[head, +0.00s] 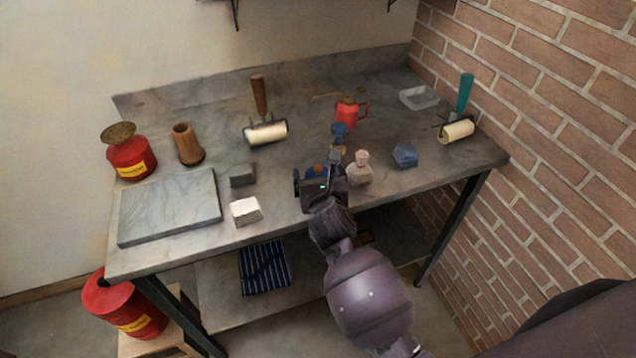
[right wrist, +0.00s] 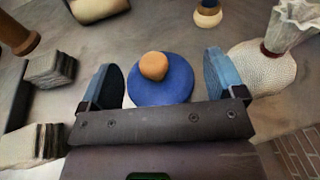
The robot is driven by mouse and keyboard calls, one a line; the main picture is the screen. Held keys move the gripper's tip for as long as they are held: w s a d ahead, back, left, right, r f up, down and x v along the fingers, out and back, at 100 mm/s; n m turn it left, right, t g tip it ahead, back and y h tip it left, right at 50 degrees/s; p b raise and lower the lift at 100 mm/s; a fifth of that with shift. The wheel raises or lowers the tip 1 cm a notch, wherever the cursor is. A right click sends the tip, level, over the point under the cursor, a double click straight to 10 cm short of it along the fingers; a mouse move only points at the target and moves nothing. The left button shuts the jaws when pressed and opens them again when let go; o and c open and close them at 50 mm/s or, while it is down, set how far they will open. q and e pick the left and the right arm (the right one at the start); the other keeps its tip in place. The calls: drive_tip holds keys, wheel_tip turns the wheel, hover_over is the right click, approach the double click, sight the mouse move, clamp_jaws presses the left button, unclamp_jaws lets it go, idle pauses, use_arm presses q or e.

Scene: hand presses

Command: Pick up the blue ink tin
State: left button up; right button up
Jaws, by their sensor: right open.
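The blue ink tin (right wrist: 172,92) is a round blue thing with an orange knob on top. In the right wrist view it sits between the two blue-lined fingers of my right gripper (right wrist: 162,75), with a small gap on each side. In the head view the tin (head: 316,171) stands near the front edge of the bench, largely hidden by my right gripper (head: 317,177). That gripper is open, with its fingers on either side of the tin. My left gripper is not in view.
A pale knobbed pot (head: 360,170) stands close right of the gripper, and a blue-topped item (head: 338,134) behind it. A dark block (head: 242,176), a white block (head: 245,210) and a stone slab (head: 170,207) lie left. A blue lump (head: 405,155) is further right.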

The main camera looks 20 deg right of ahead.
drive_tip(key=c, duration=1.2)
